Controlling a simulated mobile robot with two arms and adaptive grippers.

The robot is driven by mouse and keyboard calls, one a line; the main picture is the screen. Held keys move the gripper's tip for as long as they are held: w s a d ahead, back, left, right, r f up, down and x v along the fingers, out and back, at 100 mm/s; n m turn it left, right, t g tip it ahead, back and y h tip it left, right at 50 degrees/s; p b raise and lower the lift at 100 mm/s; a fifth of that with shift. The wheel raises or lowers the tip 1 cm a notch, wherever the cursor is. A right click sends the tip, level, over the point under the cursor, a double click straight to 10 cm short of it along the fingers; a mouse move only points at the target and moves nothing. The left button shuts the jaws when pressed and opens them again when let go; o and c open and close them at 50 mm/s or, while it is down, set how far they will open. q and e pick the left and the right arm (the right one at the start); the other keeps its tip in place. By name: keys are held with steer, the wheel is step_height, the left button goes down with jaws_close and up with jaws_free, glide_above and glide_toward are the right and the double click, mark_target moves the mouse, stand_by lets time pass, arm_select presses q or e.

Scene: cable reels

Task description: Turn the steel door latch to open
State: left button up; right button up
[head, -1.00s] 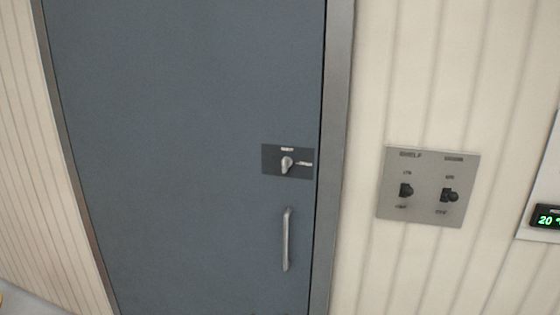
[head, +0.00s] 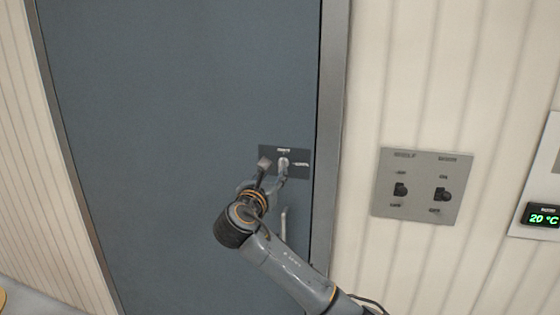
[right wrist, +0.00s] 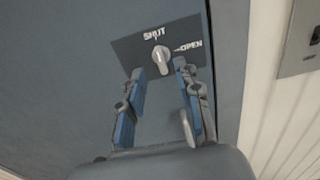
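The steel latch (head: 284,162) is a small light-grey knob on a dark plate (head: 303,173) on the blue-grey door (head: 180,120). In the right wrist view the latch (right wrist: 160,58) points up toward the word SHUT, with OPEN marked to its right on the plate (right wrist: 130,52). My right gripper (head: 271,166) is at the plate in the head view. In the right wrist view my right gripper (right wrist: 162,72) is open, its fingers on either side just below the latch; contact is not clear. My left gripper is out of view.
A vertical door handle (head: 284,225) below the latch is partly hidden by my right arm. Right of the door frame (head: 334,120) are a switch panel (head: 420,187) with two black knobs and a display (head: 542,217) reading 20 °C.

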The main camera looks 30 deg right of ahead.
mark_target(280, 163)
steer(key=p+x, duration=0.1)
steer(key=x, duration=0.5)
steer(key=shift+w+d, duration=0.25)
steer(key=shift+w, duration=0.05)
jaws_close()
steer(key=shift+s+a, duration=0.1)
